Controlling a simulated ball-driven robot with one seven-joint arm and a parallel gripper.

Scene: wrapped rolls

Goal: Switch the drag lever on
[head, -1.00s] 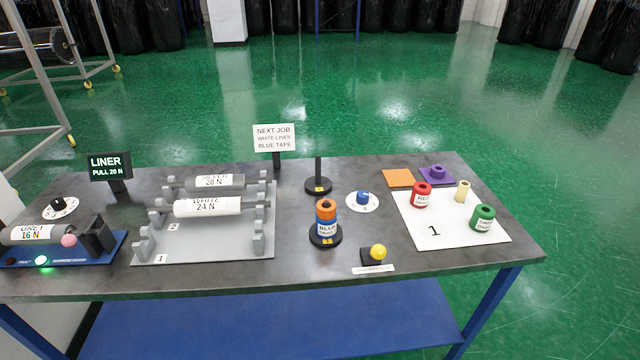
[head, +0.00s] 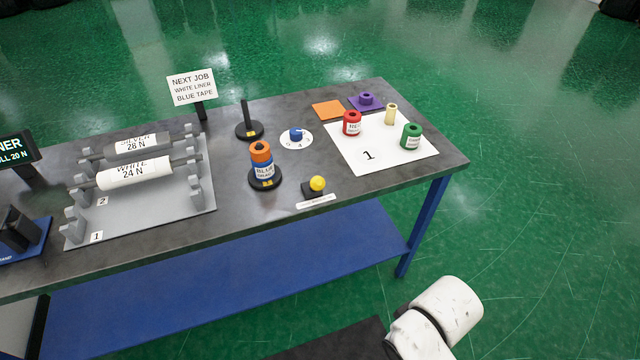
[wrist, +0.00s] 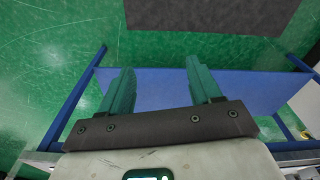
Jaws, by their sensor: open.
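A small lever with a yellow ball knob (head: 317,183) stands on a black base near the front edge of the table, right of centre. The white label (head: 316,202) in front of it is too small to read, so I cannot confirm it is the drag lever. I cannot tell its on or off position. My gripper (wrist: 160,63) shows in the wrist view with its two green fingers apart and nothing between them. The lever does not show in the wrist view. In the head view only white links of my arm show, low at the right, clear of the table.
The blue tape roll (head: 263,171) stands on a black post base left of the knob. A white sheet (head: 372,162) holds red, green and cream rolls. The rack (head: 150,222) holds two liner rolls. The blue shelf (head: 230,285) lies below the tabletop.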

